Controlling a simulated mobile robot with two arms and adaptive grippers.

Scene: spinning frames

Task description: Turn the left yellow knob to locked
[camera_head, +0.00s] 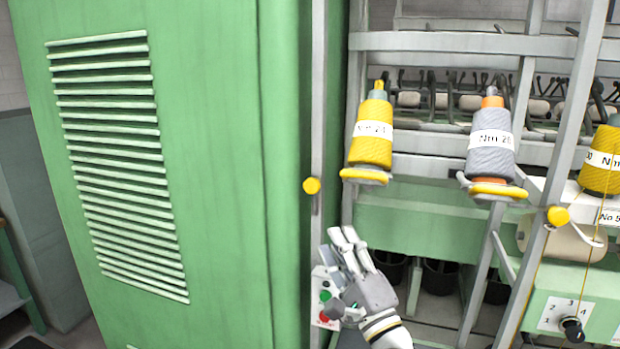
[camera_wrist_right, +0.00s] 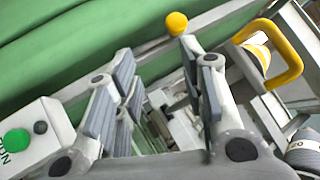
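The left yellow knob (camera_head: 312,185) is a small round knob on the upright grey post beside the green cabinet. It also shows in the right wrist view (camera_wrist_right: 176,24), beyond the fingertips and nearer the right finger. My right gripper (camera_head: 350,238) is below and a little right of this knob in the head view, apart from it. In the right wrist view its fingers (camera_wrist_right: 158,58) are spread with nothing held between them. A second yellow knob (camera_head: 558,216) is on the slanted post at the right. My left gripper is in neither view.
A control box with green and red buttons (camera_head: 325,296) sits just left of my right gripper. Yarn spools (camera_head: 372,135) on yellow-rimmed holders (camera_head: 366,176) stand up and right of it. The big green cabinet (camera_head: 215,200) fills the left side. A numbered dial (camera_head: 572,328) is at lower right.

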